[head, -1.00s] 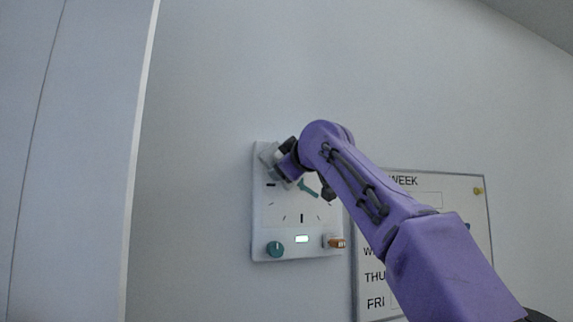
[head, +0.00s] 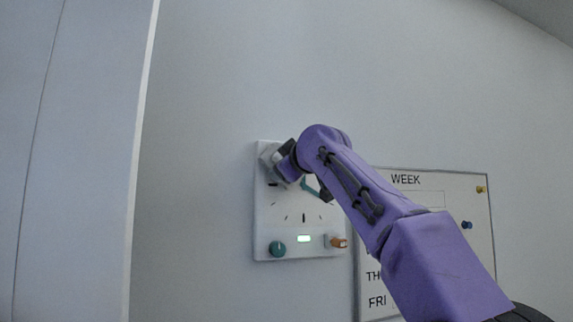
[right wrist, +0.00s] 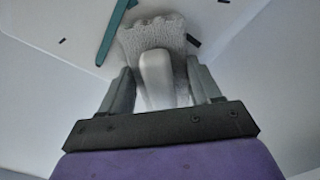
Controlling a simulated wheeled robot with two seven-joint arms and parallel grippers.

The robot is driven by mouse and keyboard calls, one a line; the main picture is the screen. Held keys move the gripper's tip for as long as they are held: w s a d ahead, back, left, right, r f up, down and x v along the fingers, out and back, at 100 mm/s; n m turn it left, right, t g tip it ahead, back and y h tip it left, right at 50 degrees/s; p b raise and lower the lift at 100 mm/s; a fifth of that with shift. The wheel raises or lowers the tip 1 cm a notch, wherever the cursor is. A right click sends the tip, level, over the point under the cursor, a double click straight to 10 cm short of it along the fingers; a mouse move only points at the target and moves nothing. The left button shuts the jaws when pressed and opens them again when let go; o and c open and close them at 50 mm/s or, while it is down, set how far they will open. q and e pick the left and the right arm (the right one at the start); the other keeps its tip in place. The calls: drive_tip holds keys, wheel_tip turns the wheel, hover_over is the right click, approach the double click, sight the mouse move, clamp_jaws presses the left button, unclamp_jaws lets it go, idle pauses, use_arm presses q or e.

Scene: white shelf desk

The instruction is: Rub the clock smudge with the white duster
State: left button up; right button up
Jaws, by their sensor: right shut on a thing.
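The white clock panel (head: 262,215) hangs on the wall in the head view, with dark tick marks and a teal hand (head: 309,184). The white duster (right wrist: 153,38) has a fuzzy pad and a pale handle (right wrist: 156,78). My right gripper (right wrist: 157,85) is shut on the duster's handle. The pad lies over the clock face in the right wrist view, beside the teal hand (right wrist: 117,28), and appears to touch it. In the head view the duster (head: 268,157) is at the clock's upper left. No smudge can be made out; the duster may hide it. My left gripper is not in view.
The clock has a teal knob (head: 277,248), a small lit window (head: 303,239) and an orange-tipped switch (head: 338,242) along its bottom. A week board (head: 430,182) with pins hangs to the right, partly behind my right arm. A white upright panel (head: 75,160) stands at left.

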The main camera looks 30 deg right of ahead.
drive_tip(key=shift+w+d, duration=0.1)
drive_tip(key=shift+w, duration=0.2)
